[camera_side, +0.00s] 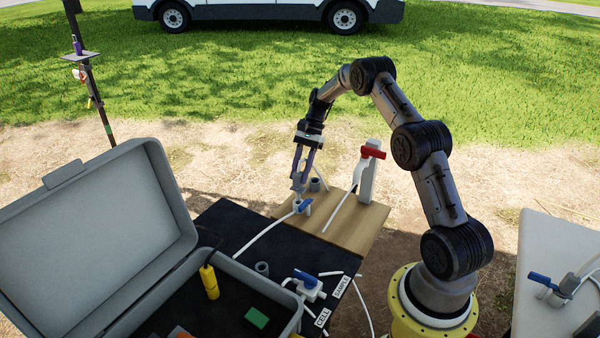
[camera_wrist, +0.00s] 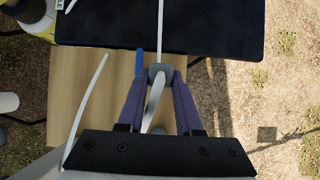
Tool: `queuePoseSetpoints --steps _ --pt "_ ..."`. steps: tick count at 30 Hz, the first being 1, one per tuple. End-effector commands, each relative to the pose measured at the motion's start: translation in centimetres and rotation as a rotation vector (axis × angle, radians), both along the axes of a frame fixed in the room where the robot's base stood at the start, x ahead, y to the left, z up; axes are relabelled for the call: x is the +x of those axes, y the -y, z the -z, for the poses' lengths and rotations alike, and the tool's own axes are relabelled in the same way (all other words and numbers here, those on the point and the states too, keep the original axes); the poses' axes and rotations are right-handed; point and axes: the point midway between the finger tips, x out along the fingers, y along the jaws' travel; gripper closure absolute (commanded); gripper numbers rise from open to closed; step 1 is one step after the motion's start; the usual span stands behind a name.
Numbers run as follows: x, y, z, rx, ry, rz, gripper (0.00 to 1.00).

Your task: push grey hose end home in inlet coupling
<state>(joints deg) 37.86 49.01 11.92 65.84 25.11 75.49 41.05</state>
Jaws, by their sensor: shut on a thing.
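My gripper (camera_side: 298,184) points down above the wooden board, its purple fingers closed. In the wrist view my gripper (camera_wrist: 160,80) is shut on the grey hose end, whose pale grey hose (camera_wrist: 153,103) runs back between the fingers. A grey coupling (camera_wrist: 160,70) lies right at the fingertips; it appears to be the inlet coupling. In the side view the white coupling body (camera_side: 297,204) with a blue handle (camera_side: 305,205) is directly below the fingertips. The fingers hide the joint, so I cannot tell how deep the hose end sits.
A white hose (camera_side: 265,236) leaves the coupling across the black mat (camera_side: 225,217). A grey cup (camera_side: 315,185) and a stand with a red lever (camera_side: 372,152) are close by on the wooden board (camera_side: 350,235). An open grey case (camera_side: 100,220) is at left.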

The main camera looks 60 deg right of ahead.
Motion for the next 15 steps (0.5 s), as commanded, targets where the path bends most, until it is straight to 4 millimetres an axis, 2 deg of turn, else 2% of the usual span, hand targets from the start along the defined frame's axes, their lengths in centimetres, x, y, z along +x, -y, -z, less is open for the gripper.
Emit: queuePoseSetpoints --steps 15 --pt "0.02 0.00 0.94 0.000 0.000 0.000 1.00"
